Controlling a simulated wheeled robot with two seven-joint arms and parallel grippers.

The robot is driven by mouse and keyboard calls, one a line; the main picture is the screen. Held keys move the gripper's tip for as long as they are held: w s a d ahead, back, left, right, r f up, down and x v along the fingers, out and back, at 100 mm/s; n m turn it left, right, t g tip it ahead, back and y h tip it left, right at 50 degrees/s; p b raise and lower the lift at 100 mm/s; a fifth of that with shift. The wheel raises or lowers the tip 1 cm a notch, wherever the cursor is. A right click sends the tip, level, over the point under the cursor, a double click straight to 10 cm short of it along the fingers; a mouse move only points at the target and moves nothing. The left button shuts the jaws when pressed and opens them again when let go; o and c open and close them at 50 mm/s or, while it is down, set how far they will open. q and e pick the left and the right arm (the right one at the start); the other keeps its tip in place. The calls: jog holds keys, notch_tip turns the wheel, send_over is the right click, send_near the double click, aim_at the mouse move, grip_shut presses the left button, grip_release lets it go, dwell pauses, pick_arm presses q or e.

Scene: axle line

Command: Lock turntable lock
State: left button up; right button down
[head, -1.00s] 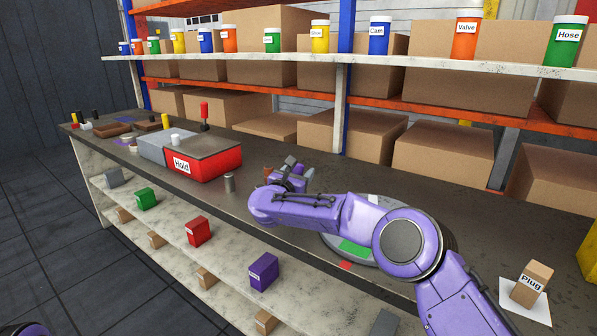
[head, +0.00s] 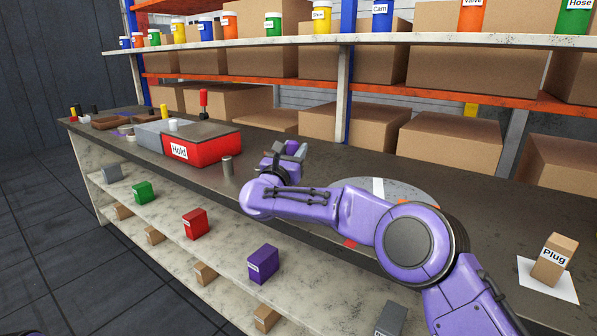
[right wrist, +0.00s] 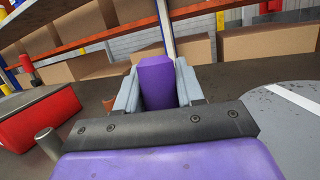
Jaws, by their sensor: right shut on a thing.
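The turntable is a grey disc (head: 415,187) with a white stripe, set in the counter and partly hidden behind my right arm. It also shows at the right of the right wrist view (right wrist: 290,125). A red mark (head: 349,244) lies by its front edge. I cannot tell which part is the lock. My right gripper (head: 294,150) is over the counter, left of the turntable. In the right wrist view its fingers are shut on a purple block (right wrist: 156,82). A short metal peg (head: 227,167) stands on the counter left of the gripper. My left gripper is not in view.
A red and grey box labelled Hold (head: 205,150) stands left of the peg. A Plug box (head: 555,260) stands on a white card at the right. Shelves with cartons and labelled jars rise behind the counter. Coloured blocks sit on the lower shelf.

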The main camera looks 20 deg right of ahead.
jog(key=s+a+n+t+h+b, duration=0.1)
jog(key=s+a+n+t+b, duration=0.3)
jog(key=b, duration=1)
jog(key=shift+a+f+t, duration=0.25)
jog(key=shift+a+t, duration=0.6)
jog(key=shift+t, duration=0.75)
jog(key=shift+s, duration=0.1)
jog(key=c, duration=0.8)
grip_release()
jog(key=shift+r, duration=0.1)
jog(key=shift+s, duration=0.1)
